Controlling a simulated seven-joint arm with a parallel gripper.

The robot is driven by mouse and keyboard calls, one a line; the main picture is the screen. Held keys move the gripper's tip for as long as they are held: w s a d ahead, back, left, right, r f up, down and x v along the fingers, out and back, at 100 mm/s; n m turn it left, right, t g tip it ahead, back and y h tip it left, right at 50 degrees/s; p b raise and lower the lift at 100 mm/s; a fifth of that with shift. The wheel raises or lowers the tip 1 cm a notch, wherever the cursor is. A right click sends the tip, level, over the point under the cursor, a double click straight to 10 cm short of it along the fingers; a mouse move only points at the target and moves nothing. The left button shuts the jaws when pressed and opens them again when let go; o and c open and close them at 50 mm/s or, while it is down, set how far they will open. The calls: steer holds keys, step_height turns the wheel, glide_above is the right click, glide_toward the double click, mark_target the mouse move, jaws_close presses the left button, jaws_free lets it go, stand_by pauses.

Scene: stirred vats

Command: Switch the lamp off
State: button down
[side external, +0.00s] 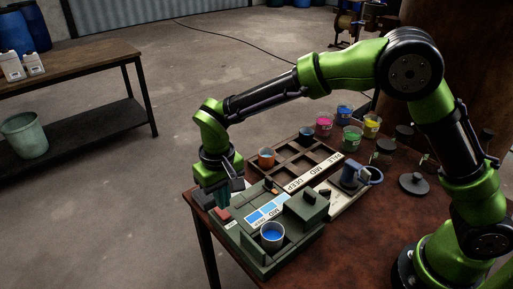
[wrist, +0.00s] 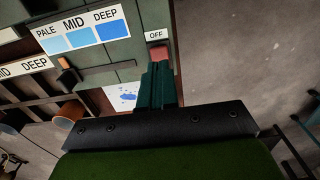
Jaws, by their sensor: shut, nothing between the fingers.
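A green box (side external: 290,245) sits at the near left corner of the brown table. It bears a blue colour strip marked PALE, MID and DEEP (wrist: 82,35). A red button (wrist: 159,53) lies beside an OFF label (wrist: 156,35) at the box's edge; the red button also shows in the side view (side external: 223,214). My gripper (wrist: 158,70) is shut and empty, its teal fingertips right at the red button's edge; I cannot tell whether they touch. In the side view, my gripper (side external: 222,197) is over the box's left end. I cannot make out a lit lamp.
A cup of blue liquid (side external: 272,235) stands on the box near a raised green block (side external: 306,207).

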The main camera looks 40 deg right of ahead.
mark_target(224, 214)
steer(key=shift+r, duration=2)
steer(key=shift+f, duration=0.1)
steer(key=s+d+r+m+t+y, duration=0.1)
steer(key=s+d+r+m+t, duration=0.1)
steer(key=s+d+r, duration=0.4)
steer(key=s+d+r+m+t+y, duration=0.1)
steer(key=s+d+r+t, duration=0.4)
steer(key=s+d, duration=0.6)
steer(key=d+r+m, duration=0.1)
steer(key=d, duration=0.2)
steer(key=shift+s+d+r, duration=0.2)
steer(key=shift+s+d, duration=0.1)
steer(key=shift+d, duration=0.1)
